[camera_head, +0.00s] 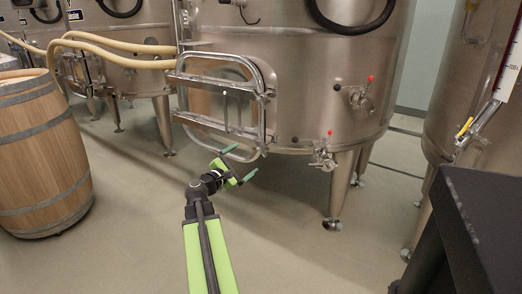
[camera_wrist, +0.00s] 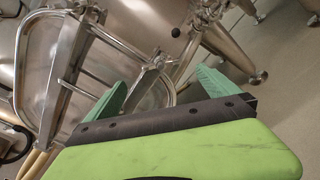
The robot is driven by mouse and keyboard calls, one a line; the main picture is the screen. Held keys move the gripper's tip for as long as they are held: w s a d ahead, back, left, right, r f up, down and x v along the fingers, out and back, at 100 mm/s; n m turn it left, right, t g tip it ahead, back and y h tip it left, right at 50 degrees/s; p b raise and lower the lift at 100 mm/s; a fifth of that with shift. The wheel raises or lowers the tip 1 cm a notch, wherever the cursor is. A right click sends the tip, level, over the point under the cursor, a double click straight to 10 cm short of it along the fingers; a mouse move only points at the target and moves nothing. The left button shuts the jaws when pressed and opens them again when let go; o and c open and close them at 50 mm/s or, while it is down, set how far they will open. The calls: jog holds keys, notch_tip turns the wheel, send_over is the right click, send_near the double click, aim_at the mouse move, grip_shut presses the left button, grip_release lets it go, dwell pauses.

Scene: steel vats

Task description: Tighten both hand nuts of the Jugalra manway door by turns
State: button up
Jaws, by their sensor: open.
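The manway door (camera_head: 205,102) is a rounded steel door low on the front of the middle vat, with a tubular frame and crossbars. It also fills the left of the wrist view (camera_wrist: 62,65), tilted. A small steel fitting (camera_wrist: 157,64), which looks like a hand nut on the door's edge, shows between and beyond my fingers. I cannot make out the second hand nut surely, nor read any name on the door. My gripper (camera_head: 240,162) is open and empty, in front of and below the door's lower right corner. In the wrist view its green fingers (camera_wrist: 163,88) stand apart.
Valves with red knobs (camera_head: 358,96) (camera_head: 324,152) stick out right of the door. A wooden barrel (camera_head: 42,152) stands at left, a dark table (camera_head: 490,215) at right. Pale hoses (camera_head: 110,48) run to the left vat. The floor between is clear; a vat leg (camera_head: 341,187) stands at right.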

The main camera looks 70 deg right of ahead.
aim_at(259, 150)
jog(key=x, duration=1.2)
jog(key=shift+d, duration=0.1)
jog(key=shift+c, duration=0.3)
jog(key=c, duration=1.3)
jog(key=shift+o, duration=0.2)
jog(key=shift+m, duration=0.3)
jog(key=m, duration=0.6)
jog(key=shift+f, duration=0.15)
jog(key=m, duration=0.6)
jog(key=shift+f+m+b, duration=0.15)
jog(key=shift+m+b, duration=0.15)
jog(key=shift+m, duration=0.1)
jog(key=o, duration=1.3)
